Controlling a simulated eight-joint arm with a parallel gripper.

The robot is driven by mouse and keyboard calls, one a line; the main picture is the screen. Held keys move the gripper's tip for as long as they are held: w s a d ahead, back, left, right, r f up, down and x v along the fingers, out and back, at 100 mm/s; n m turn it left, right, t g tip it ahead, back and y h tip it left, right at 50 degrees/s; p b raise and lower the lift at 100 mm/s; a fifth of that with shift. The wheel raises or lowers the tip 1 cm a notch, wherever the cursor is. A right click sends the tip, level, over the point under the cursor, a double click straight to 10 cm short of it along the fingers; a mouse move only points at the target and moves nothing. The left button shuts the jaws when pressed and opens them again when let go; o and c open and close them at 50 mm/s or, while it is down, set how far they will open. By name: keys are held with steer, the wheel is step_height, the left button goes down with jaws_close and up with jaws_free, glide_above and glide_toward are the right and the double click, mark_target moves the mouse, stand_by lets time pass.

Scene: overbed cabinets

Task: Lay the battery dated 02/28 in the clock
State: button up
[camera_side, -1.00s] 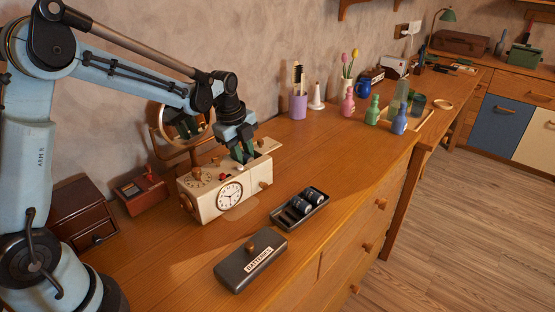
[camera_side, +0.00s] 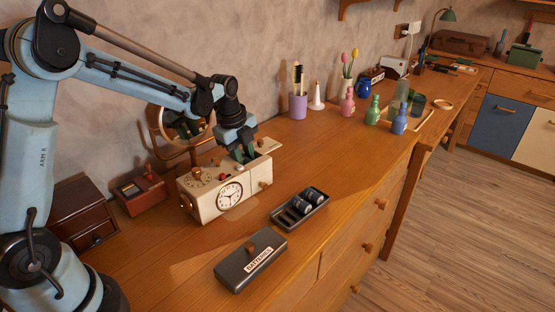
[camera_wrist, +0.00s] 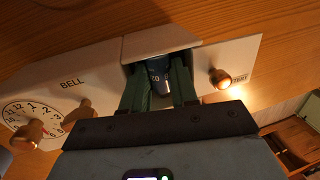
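The clock (camera_side: 207,204) is a cream box with a round dial on its front. It also shows from above in the wrist view (camera_wrist: 75,75), with an opening in its top. My gripper (camera_side: 243,154) is at this opening, fingers pointing down. In the wrist view its green fingers (camera_wrist: 160,92) are on both sides of a dark blue battery (camera_wrist: 158,66), apparently gripping it. The battery's upper part shows in the opening; only part of its printing shows, so I cannot read its date. Two dark batteries (camera_side: 306,200) lie in the black tray (camera_side: 288,222) beside empty slots.
A dark lid marked BATTERIES (camera_side: 252,260) lies in front of the tray. A round mirror (camera_side: 160,125) stands behind the clock, and a red box (camera_side: 140,193) is to its left. Bottles and a vase stand farther right. The desk between is clear.

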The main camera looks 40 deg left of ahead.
steer(key=shift+r, duration=0.1)
steer(key=shift+r, duration=1.65)
steer(key=shift+o, duration=0.3)
steer(key=o, duration=0.5)
steer(key=shift+r, duration=2.05)
